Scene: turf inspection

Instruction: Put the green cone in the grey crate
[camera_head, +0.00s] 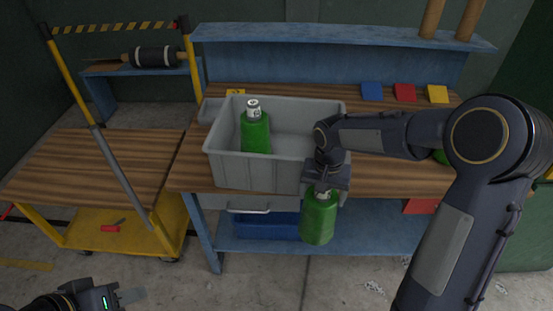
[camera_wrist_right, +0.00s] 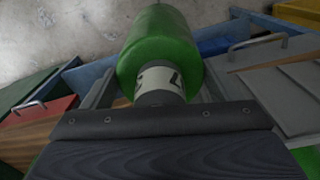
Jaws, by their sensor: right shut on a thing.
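The grey crate (camera_head: 245,171) stands on the workbench. A green bottle-shaped piece with a white lettered neck (camera_head: 256,133) stands upright inside its left part. My right gripper (camera_head: 322,189) is shut on the neck of a similar green piece (camera_head: 319,217), which hangs below it, outside the crate and in front of the bench edge. The right wrist view shows this held green piece (camera_wrist_right: 160,50) between the fingers. No plainly cone-shaped thing is visible; a green bit (camera_head: 440,157) shows behind my right arm, mostly hidden. My left gripper (camera_head: 125,296) is low at the left, partly cut off.
Blue, red and yellow squares (camera_head: 405,92) lie at the bench's back. A blue bin (camera_head: 265,225) sits on the lower shelf. A yellow-framed cart (camera_head: 95,165) stands at the left. The right part of the crate's inside looks free, though my right arm hides some of it.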

